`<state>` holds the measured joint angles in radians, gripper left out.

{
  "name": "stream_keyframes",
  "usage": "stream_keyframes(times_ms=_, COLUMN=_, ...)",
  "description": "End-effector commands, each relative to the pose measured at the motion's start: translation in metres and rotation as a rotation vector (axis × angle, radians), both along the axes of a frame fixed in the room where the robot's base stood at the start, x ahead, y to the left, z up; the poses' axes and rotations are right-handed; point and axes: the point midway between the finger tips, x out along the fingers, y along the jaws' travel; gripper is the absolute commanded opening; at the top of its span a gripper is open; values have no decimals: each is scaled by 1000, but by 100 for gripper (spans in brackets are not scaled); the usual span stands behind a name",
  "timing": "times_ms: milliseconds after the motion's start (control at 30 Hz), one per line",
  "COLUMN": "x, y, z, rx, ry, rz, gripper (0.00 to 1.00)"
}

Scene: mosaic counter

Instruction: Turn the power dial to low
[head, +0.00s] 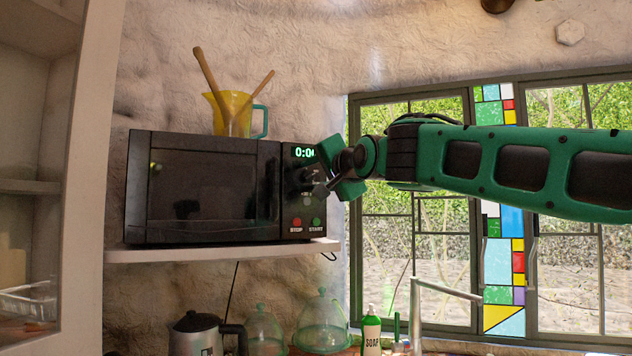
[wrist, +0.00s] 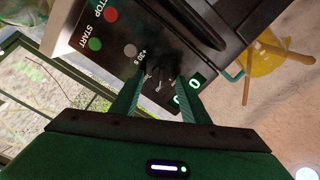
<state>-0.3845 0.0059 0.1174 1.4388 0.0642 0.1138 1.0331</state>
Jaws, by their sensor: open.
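A black microwave (head: 200,190) stands on a white shelf, its door shut. Its control panel on the right has a green lit display (head: 304,153), with a red STOP button (head: 297,222) and a green START button (head: 316,222) below. My gripper (head: 305,180) is at the panel and hides much of its middle in the head view. In the wrist view my gripper (wrist: 160,95) is open, its two green fingers on either side of a dark dial (wrist: 158,76). I cannot tell whether the fingers touch the dial, nor read its setting.
A yellow jug (head: 230,113) with wooden spoons stands on top of the microwave. The shelf (head: 220,253) ends just right of the panel. Below are a kettle (head: 197,335), glass domes and a soap bottle (head: 371,332). A window is behind my arm.

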Motion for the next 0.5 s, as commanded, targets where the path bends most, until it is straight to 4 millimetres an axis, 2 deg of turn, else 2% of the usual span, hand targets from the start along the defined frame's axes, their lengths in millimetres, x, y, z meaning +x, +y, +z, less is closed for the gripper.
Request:
stream_keyframes(times_ms=400, x=7, y=3, z=0, rx=0, ry=0, rz=0, gripper=41)
stream_keyframes(times_ms=433, x=7, y=3, z=0, rx=0, ry=0, rz=0, gripper=39)
stream_keyframes(times_ms=500, x=7, y=3, z=0, rx=0, ry=1, rz=0, gripper=22)
